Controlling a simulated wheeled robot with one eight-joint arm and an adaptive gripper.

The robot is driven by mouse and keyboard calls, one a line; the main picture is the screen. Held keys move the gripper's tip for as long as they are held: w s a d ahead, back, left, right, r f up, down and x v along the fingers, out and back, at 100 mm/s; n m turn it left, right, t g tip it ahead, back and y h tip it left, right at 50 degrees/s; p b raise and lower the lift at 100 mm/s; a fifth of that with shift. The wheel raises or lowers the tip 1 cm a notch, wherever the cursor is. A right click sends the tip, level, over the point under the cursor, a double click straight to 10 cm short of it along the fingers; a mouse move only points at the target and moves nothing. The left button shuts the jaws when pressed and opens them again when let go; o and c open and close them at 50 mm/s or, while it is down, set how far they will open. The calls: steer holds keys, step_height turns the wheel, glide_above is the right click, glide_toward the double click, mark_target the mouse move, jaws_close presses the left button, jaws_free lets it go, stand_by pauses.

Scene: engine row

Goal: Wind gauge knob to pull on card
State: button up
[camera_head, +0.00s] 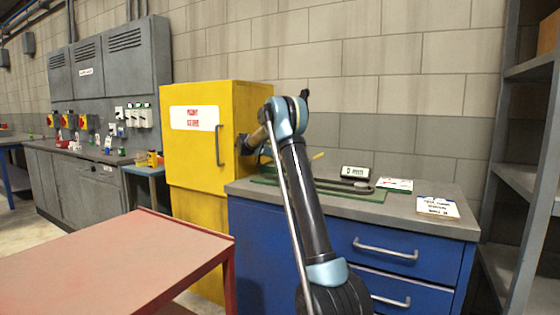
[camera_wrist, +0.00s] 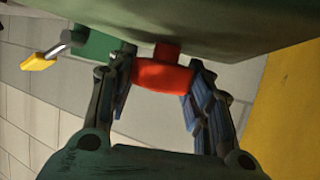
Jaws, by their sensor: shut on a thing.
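In the wrist view a red knob (camera_wrist: 162,76) sits on a green body (camera_wrist: 225,30). My gripper (camera_wrist: 163,88) has its fingers on both sides of the knob and is shut on it. In the head view my gripper (camera_head: 248,144) is partly hidden by my arm, in front of the yellow cabinet, and the knob cannot be made out. A small display (camera_head: 355,172) on the blue bench seems to read 0 mm. A white card (camera_head: 438,207) with dark print lies at the bench's front right; its text is too small to read surely. Another card (camera_head: 395,184) lies behind it.
A yellow-tipped lever (camera_wrist: 40,60) sticks out beside the green body.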

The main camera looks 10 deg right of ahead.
steer(key=o, duration=1.1)
steer(key=v, duration=1.2)
steer(key=shift+w+f, duration=0.1)
steer(key=shift+f, duration=0.05)
